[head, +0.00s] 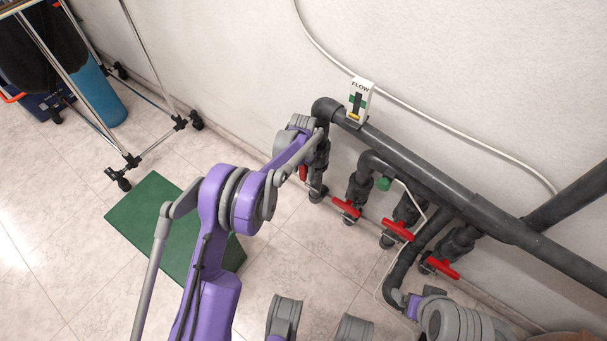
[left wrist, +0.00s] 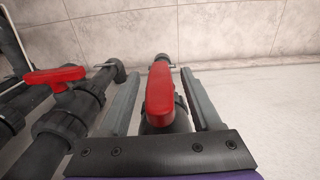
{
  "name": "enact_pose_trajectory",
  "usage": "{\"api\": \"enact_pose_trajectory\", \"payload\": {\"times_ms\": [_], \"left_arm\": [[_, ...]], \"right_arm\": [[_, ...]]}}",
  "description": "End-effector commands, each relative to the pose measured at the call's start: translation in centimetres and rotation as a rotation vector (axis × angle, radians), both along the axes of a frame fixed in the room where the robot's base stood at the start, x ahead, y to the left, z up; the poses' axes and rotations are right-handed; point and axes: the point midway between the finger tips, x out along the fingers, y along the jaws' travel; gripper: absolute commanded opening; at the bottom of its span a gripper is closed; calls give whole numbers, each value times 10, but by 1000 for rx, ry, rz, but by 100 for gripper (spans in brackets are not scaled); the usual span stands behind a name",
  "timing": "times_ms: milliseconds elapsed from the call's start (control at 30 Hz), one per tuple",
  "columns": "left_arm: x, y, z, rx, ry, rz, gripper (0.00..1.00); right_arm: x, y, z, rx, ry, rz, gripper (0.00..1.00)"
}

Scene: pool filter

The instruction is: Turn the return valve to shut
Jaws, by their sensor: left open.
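A red valve handle (head: 303,173) is on the leftmost dark grey vertical pipe, partly hidden behind my left arm in the head view. In the left wrist view this red handle (left wrist: 160,95) lies lengthwise between the two fingers, with gaps on both sides. My left gripper (head: 312,148) is open around it, not closed on it. No label shows which valve is the return valve.
Several more red valve handles, including one (head: 346,208) and another (head: 398,230), are to the right. A FLOW gauge (head: 359,101) sits on the upper pipe (head: 420,165) near the wall.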

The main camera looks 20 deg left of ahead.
Motion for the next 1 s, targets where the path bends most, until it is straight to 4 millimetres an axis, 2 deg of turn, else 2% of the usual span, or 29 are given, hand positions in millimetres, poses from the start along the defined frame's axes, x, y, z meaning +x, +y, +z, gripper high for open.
{"api": "enact_pose_trajectory", "payload": {"times_ms": [133,467,800,1000], "left_arm": [[0,0,-13,0,0,0,65],[0,0,-14,0,0,0,63],[0,0,-14,0,0,0,2],[0,0,-14,1,0,0,0]], "right_arm": [[1,0,-3,0,0,0,88],[1,0,-3,0,0,0,88],[1,0,-3,0,0,0,88],[1,0,-3,0,0,0,88]]}}
